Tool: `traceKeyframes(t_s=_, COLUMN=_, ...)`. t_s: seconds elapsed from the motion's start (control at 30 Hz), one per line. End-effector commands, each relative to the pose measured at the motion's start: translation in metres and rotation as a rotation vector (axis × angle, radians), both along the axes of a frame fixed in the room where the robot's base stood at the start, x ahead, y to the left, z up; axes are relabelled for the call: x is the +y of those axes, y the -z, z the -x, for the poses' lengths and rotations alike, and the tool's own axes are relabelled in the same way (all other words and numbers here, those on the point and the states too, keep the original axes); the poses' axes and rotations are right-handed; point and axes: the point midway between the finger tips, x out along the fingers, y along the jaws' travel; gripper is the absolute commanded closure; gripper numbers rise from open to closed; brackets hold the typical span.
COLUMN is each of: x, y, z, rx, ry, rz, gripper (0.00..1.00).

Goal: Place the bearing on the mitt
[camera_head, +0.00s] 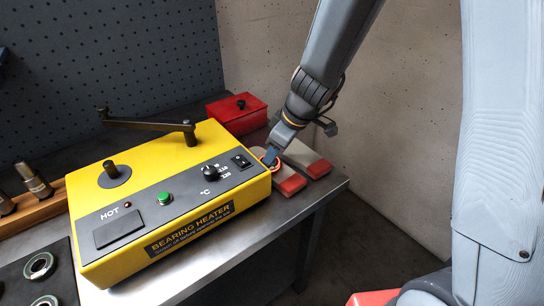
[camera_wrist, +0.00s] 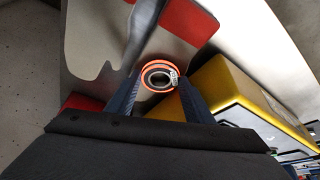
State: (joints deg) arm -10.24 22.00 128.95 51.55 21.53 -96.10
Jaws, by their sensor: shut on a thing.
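My gripper (camera_head: 271,157) reaches down to the grey mitts at the right end of the bench. In the wrist view its two blue fingers (camera_wrist: 158,90) are shut on the bearing (camera_wrist: 158,76), a metal ring with a glowing orange rim. The grey mitt (camera_wrist: 95,45) with red ends lies below the bearing. In the head view the mitt's grey and red parts (camera_head: 318,168) show beside the gripper, and the bearing is mostly hidden by the fingers. I cannot tell whether the bearing touches the mitt.
The yellow bearing heater (camera_head: 190,235) stands close left of my gripper, with its dark bar (camera_head: 150,122) swung across the top. A red box (camera_head: 237,112) stands behind. The table edge is near on the right. A dark tray with other bearings (camera_head: 40,266) lies at left.

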Motion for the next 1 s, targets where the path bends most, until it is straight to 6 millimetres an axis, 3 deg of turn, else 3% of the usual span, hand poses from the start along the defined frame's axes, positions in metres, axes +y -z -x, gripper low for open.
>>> traceKeyframes(t_s=0.23, x=0.000, y=0.003, z=0.000, rx=-0.001, ry=0.000, rz=-0.001, gripper=0.80)
traceKeyframes(t_s=0.27, x=0.000, y=0.003, z=0.000, rx=0.000, ry=0.000, rz=0.000, gripper=0.51)
traceKeyframes(t_s=0.3, x=0.000, y=0.002, z=0.000, rx=0.001, ry=0.000, rz=0.000, gripper=0.45)
traceKeyframes(t_s=0.73, x=0.000, y=-0.002, z=0.000, rx=0.000, ry=0.000, rz=0.000, gripper=0.45)
traceKeyframes(t_s=1.0, x=-0.016, y=-0.046, z=0.008, rx=-0.006, ry=0.000, rz=-0.001, gripper=0.45)
